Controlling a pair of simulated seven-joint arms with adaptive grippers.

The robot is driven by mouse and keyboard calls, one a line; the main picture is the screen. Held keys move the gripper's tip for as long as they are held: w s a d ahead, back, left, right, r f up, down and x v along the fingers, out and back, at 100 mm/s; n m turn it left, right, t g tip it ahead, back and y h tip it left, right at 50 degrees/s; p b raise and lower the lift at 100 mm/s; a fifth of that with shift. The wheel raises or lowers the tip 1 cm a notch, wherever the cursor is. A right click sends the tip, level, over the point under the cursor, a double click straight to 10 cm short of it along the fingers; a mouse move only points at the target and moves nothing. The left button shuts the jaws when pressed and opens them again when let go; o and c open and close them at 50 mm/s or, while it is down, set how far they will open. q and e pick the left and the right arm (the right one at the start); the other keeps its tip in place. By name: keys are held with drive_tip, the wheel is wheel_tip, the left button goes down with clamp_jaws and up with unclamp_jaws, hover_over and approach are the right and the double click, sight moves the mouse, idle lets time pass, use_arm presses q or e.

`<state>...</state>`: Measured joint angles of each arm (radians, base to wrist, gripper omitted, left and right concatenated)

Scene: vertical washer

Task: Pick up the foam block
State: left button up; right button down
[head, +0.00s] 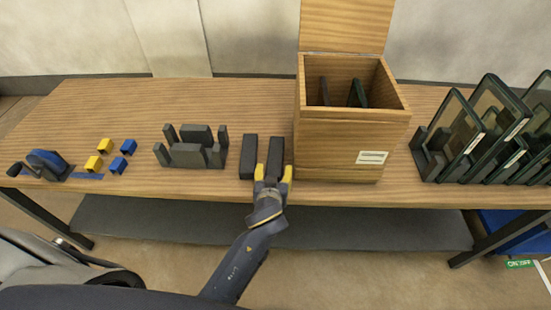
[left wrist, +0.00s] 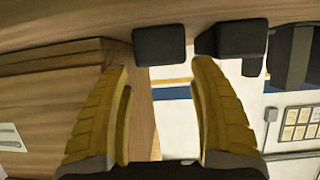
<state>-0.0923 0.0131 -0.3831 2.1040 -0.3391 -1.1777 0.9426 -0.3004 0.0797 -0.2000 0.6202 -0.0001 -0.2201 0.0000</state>
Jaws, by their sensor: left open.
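Two dark grey, upright rectangular blocks stand near the table's front edge in the head view, a left one (head: 249,157) and a right one (head: 275,158). Which of them is the foam block I cannot tell by look alone. My left gripper (head: 273,174) is open, with its yellow fingers at the front of the right block. In the left wrist view the same gripper (left wrist: 160,68) points at one dark block (left wrist: 159,45), which lies just ahead between the fingertips. The other dark block (left wrist: 240,38) is beyond the right finger. My right gripper is not in view.
An open wooden box (head: 338,135) with dark pieces inside stands close to the right of the blocks. A dark slotted holder (head: 188,155) is to the left, then small yellow and blue blocks (head: 108,153). Framed panels (head: 490,130) stand in a rack at the right.

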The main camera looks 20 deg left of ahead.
sight(274, 166)
use_arm(q)
drive_tip(key=shift+x, duration=2.7)
drive_tip(key=shift+o, duration=0.2)
drive_tip(key=shift+a+f, duration=0.1)
drive_tip(key=shift+a, duration=0.05)
drive_tip(key=shift+s, duration=0.1)
drive_tip(key=c, duration=0.8)
